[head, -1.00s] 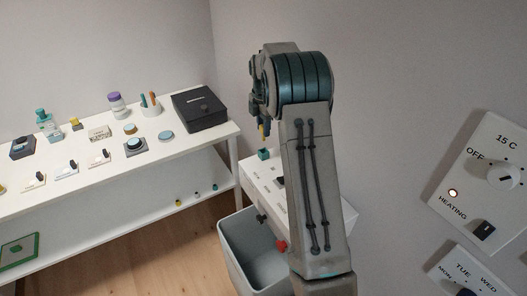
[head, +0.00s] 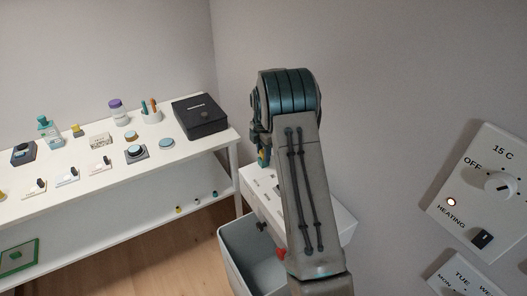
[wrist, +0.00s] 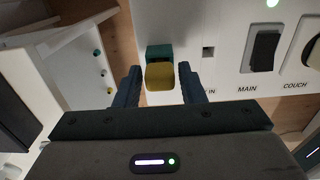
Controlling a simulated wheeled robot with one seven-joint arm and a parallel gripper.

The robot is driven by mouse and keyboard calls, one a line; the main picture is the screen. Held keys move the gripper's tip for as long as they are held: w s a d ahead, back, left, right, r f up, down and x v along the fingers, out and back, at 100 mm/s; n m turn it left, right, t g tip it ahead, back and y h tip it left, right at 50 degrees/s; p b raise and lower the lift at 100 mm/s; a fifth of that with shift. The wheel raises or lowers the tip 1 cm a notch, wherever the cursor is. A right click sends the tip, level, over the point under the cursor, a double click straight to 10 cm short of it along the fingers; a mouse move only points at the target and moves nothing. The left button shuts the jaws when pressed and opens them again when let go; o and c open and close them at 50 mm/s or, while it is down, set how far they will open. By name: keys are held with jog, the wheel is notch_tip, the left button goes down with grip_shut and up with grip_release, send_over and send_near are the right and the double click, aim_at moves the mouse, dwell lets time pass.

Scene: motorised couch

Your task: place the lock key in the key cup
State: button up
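The lock key, seen as a yellow block (wrist: 160,77), sits between the fingertips of my gripper (wrist: 160,80) in the wrist view. A narrow gap shows on each side of it, so the gripper looks open around the key. The teal key cup (wrist: 159,51) shows just beyond the key, at the edge of the white panel. The key overlaps the cup in this view; how deep it sits in the cup is hidden. In the head view, my gripper (head: 262,150) is low over the panel's left corner, with yellow and teal close together there.
The white panel (wrist: 225,80) carries a small square hole, a black MAIN switch (wrist: 263,50) and a COUCH knob (wrist: 312,48). A grey bin (head: 240,250) stands below. A white table (head: 100,190) with a black box (head: 200,117) and several small items is at left.

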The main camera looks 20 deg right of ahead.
jog(key=shift+o, duration=0.6)
jog(key=shift+r, duration=0.1)
jog(key=shift+r, duration=0.25)
notch_tip(320, 180, up, 11)
jog(key=s+a+r+m, duration=0.4)
jog(key=s+r+m, duration=0.1)
jog(key=s+r, duration=0.25)
jog(key=s+a+f+m+t, duration=0.1)
jog(key=s+a+m, duration=0.2)
jog(key=s+m, duration=0.4)
jog(key=s+a+f+m+t, duration=0.1)
jog(key=s+m, duration=0.7)
jog(key=s, duration=1.3)
jog(key=shift+a+f+t+b, duration=0.15)
jog(key=shift+a+t+b, duration=0.35)
jog(key=shift+a, duration=0.9)
